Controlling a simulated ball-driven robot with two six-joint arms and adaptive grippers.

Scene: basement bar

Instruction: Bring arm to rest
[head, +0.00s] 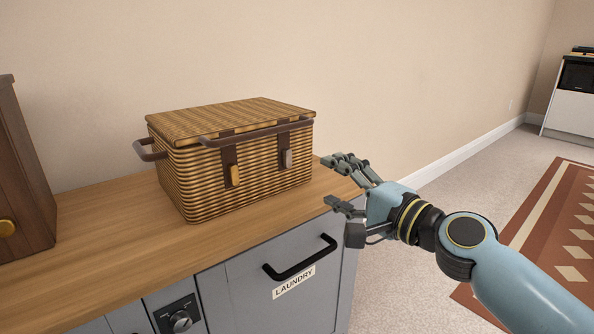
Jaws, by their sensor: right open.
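My right gripper (334,182) is open and empty. It hangs by the right end of the wooden counter (110,268), near its front corner. My right arm (500,270) reaches in from the lower right. A woven wicker basket (245,175) stands on the counter, just left of my right gripper, with a gap between them. Its lid looks closed, and two straps with buckles hang on its front. My left gripper and left arm do not show.
Below the counter is a grey front with a black handle (300,260) and a LAUNDRY label (293,282). A dark wooden cabinet (20,180) stands at the left. A patterned rug (545,235) lies on the open floor at right. A white unit (572,100) stands far right.

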